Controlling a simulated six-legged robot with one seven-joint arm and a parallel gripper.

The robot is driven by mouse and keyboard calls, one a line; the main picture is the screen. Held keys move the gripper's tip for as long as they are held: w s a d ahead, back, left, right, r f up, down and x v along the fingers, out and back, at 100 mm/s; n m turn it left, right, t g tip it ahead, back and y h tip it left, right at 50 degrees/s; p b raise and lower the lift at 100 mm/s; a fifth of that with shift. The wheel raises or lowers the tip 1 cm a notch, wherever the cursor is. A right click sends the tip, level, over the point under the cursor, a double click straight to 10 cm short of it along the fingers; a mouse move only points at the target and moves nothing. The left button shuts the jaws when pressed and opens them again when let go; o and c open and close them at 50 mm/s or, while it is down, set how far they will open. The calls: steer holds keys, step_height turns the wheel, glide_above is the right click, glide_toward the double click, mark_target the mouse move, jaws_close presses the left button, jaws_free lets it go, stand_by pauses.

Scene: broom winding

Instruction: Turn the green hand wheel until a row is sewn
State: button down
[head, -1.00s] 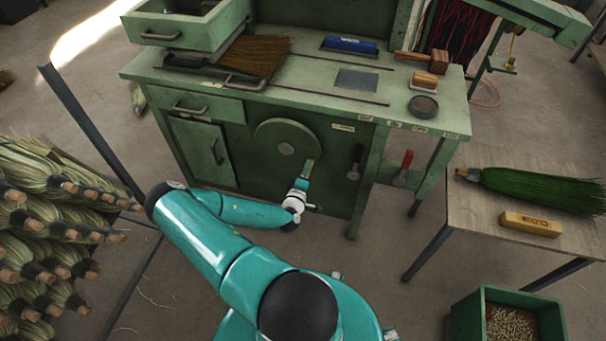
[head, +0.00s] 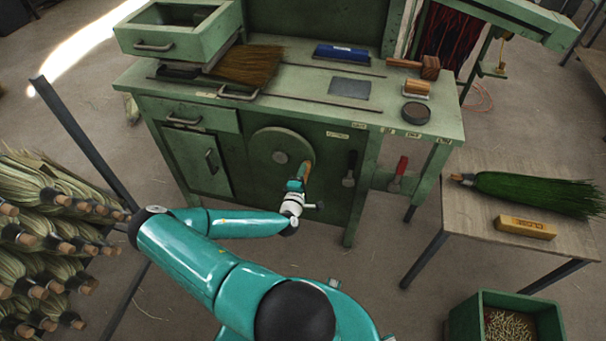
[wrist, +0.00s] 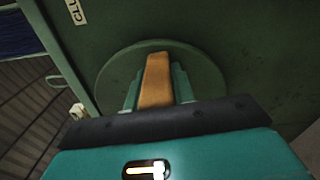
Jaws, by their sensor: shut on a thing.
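The green hand wheel (head: 281,147) is a round disc on the front of the green bench. Its wooden handle (head: 308,170) stands at the wheel's lower right edge. My gripper (head: 297,185) is at the handle, its fingers on both sides of it. In the wrist view, the handle (wrist: 156,80) lies between the teal fingers of my gripper (wrist: 157,92), with the wheel (wrist: 205,75) behind it. A broom (head: 249,64) with brown bristles lies flat on the bench top, left of a grey plate. The stitching on it is too small to make out.
The green bench (head: 185,85) has drawers and a red-handled lever (head: 401,166) at its right. A side table (head: 470,215) holds a green broom and a yellow block. A green bin (head: 480,325) sits at lower right.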

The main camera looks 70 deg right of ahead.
steer(key=shift+s, duration=0.1)
steer(key=c, duration=1.2)
jaws_free()
steer(key=shift+o, duration=0.2)
steer(key=s+a, duration=0.2)
steer(key=a, duration=1.1)
steer(key=shift+a, duration=0.4)
